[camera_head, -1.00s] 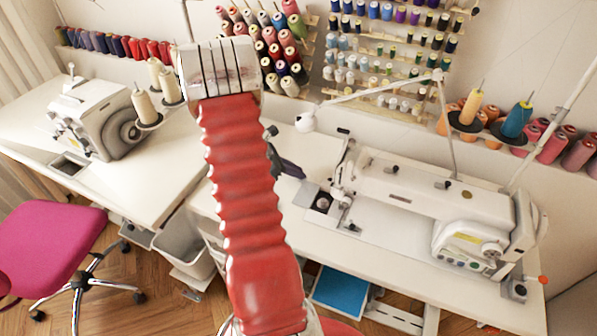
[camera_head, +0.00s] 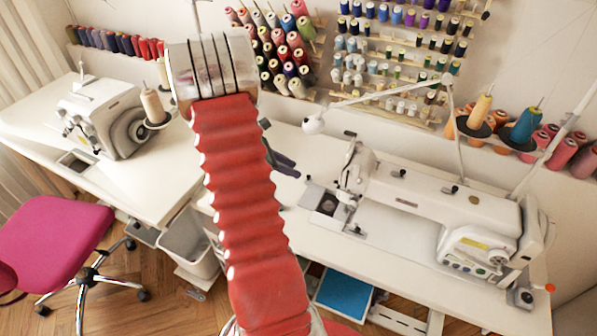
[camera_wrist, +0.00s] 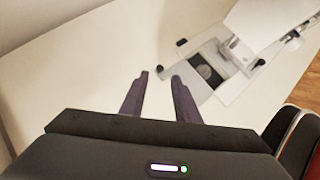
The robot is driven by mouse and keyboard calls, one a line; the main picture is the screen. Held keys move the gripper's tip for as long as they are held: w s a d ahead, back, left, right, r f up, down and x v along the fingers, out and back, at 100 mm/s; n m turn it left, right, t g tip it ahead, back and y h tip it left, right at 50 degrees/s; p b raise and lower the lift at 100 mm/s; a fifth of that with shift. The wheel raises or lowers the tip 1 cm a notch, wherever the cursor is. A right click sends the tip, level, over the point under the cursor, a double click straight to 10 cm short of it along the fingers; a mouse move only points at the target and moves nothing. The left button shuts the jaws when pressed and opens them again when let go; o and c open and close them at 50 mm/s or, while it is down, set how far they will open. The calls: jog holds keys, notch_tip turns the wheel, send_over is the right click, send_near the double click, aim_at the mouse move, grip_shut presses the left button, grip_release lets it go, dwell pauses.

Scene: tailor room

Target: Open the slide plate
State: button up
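The slide plate (camera_wrist: 209,74) is on the bed of the white sewing machine (camera_head: 432,202), beside the needle area. In the wrist view it shows as a grey plate with a dark round bobbin area, up and right of my fingertips. It also shows small in the head view (camera_head: 322,203). I cannot tell how far it is slid. My gripper (camera_wrist: 158,76) is open and empty over the white table, with a gap between its two dark fingers. In the head view the gripper (camera_head: 284,165) is partly hidden behind my red arm.
The white table (camera_head: 385,250) is clear left of the machine. A thread stand arm (camera_head: 380,95) rises behind the machine. A second machine (camera_head: 103,115) stands on the left table. Thread spools (camera_head: 400,50) line the wall, and a pink chair (camera_head: 50,240) is at lower left.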

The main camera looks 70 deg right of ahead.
jog(key=v, duration=0.8)
jog(key=shift+d+f, duration=0.1)
dwell(0.5)
jog(key=w+a+r+m+t+y, duration=0.1)
jog(key=w+a+r+m+t, duration=0.15)
jog(key=a, duration=0.55)
jog(key=w+a+r+m+t+y, duration=0.15)
jog(key=a+m, duration=0.25)
jog(key=a, duration=0.5)
jog(key=w+a+r+m+t+y, duration=0.15)
jog(key=a+m, duration=0.25)
jog(key=a, duration=0.4)
jog(key=a+r+t, duration=0.2)
jog(key=a+r, duration=0.2)
jog(key=a, duration=0.3)
jog(key=a+r+n+t+y, duration=0.1)
jog(key=a+r+t, duration=0.1)
jog(key=a+r, duration=0.3)
jog(key=s+a+r+n+t, duration=0.1)
jog(key=a+r+t, duration=0.2)
jog(key=a, duration=0.8)
jog(key=shift+a+r+y, duration=0.15)
jog(key=shift+r+y, duration=0.25)
jog(key=shift+r, duration=0.3)
